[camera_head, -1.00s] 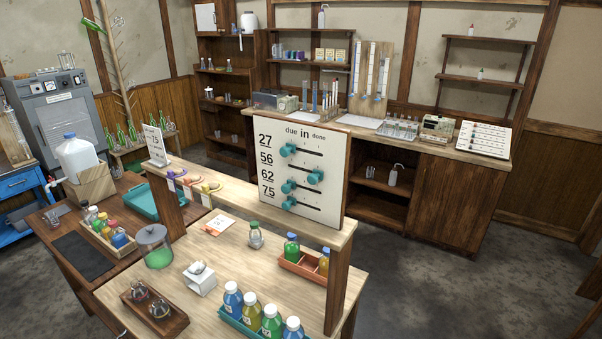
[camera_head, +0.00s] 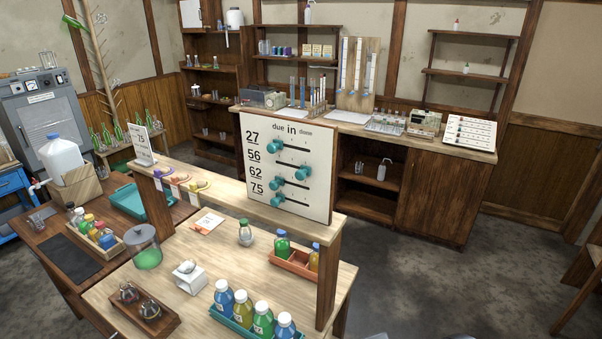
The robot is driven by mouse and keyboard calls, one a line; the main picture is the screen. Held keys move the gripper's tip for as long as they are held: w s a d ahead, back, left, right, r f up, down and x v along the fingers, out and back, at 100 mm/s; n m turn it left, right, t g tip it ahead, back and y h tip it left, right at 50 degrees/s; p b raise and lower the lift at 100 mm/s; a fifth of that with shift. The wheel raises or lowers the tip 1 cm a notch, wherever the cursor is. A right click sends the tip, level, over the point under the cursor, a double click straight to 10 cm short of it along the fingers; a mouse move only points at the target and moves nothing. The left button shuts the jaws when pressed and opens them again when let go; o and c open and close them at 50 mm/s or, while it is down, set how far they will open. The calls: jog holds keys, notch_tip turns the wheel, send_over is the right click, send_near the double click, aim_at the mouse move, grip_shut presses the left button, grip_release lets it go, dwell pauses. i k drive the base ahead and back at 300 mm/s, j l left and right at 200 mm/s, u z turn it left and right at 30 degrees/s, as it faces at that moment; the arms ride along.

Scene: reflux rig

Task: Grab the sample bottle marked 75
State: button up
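A green bottle (camera_head: 282,245) and a yellow bottle (camera_head: 315,258) stand in an orange divided tray (camera_head: 291,264). A grey bottle with a green cap (camera_head: 245,233) stands alone on the bench. Several small coloured bottles (camera_head: 92,229) sit in a wooden tray at left. The labels are too small to read, so I cannot tell which bottle is marked 75. My gripper is not in view.
A board (camera_head: 285,170) with rows 27, 56, 62, 75 and teal sliders stands on the raised shelf (camera_head: 215,186). A small card (camera_head: 143,146) seems to read 75. A lidded jar (camera_head: 147,253), white block (camera_head: 190,278) and brown tray (camera_head: 145,315) crowd the bench. Floor at right is open.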

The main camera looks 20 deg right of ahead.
aim_at(224, 300)
jog(key=k+j, duration=0.1)
jog(key=j, duration=0.15)
jog(key=k+j+u, duration=0.15)
jog(key=j, duration=0.15)
jog(key=i+j+u, duration=0.1)
jog(key=j, duration=0.35)
jog(key=i+j+u, duration=0.15)
jog(key=j, duration=0.25)
jog(key=i+j+u, duration=0.1)
jog(key=j, duration=0.3)
jog(key=i+u, duration=0.2)
jog(key=i, duration=0.4)
